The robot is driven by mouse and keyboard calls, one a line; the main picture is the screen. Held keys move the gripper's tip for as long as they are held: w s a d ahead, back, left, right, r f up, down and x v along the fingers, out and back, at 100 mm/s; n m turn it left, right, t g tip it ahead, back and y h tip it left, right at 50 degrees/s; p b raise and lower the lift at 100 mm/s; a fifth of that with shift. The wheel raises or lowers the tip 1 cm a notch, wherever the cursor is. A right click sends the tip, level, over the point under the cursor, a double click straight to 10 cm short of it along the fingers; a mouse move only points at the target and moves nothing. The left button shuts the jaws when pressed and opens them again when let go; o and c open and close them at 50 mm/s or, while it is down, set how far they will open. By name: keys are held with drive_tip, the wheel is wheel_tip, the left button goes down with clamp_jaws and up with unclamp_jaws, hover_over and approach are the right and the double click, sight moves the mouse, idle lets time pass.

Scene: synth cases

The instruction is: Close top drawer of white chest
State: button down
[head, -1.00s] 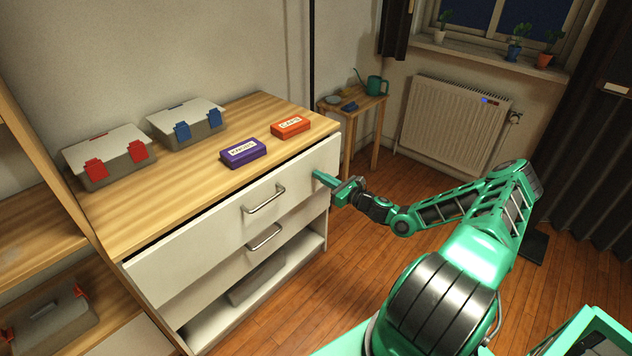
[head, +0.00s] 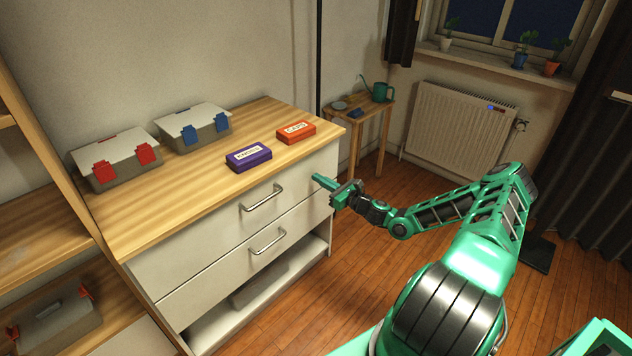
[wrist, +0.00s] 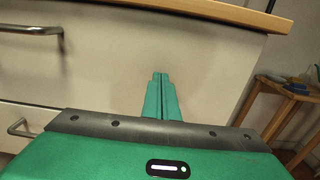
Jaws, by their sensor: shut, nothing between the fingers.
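The white chest has a wooden top (head: 190,210) and stands at the left in the head view. Its top drawer (head: 215,240) has its front flush under the edge of the top, with no dark gap showing. The drawer's metal handle (head: 262,198) is left of my gripper. My gripper (head: 318,180) is shut and empty, its fingertips at the right part of the drawer front. In the wrist view the closed fingers (wrist: 160,85) point at the white drawer front (wrist: 110,70); I cannot tell whether they touch it. The handle (wrist: 30,30) shows at upper left.
A second drawer (head: 220,285) sits below, above an open shelf holding a grey case. On top are two grey cases, a purple box (head: 248,158) and an orange box (head: 296,132). A small side table (head: 368,115) stands behind.

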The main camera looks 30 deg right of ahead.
drive_tip(key=v, duration=1.2)
drive_tip(key=s+a+n+g+y, duration=0.3)
drive_tip(key=s+a+n+g, duration=0.8)
drive_tip(key=n, duration=0.4)
drive_tip(key=s+d+r+n+g+h, duration=0.2)
drive_tip(key=s+r+n+g+h, duration=0.4)
drive_tip(key=s+r, duration=2.1)
drive_tip(key=n+h, duration=0.2)
drive_tip(key=n, duration=0.2)
drive_tip(key=shift+d+r+n, duration=0.25)
drive_tip(key=shift+r+n, duration=0.1)
drive_tip(key=shift+n, duration=0.05)
drive_tip(key=shift+w+f+h, duration=0.3)
drive_tip(key=shift+w, duration=0.4)
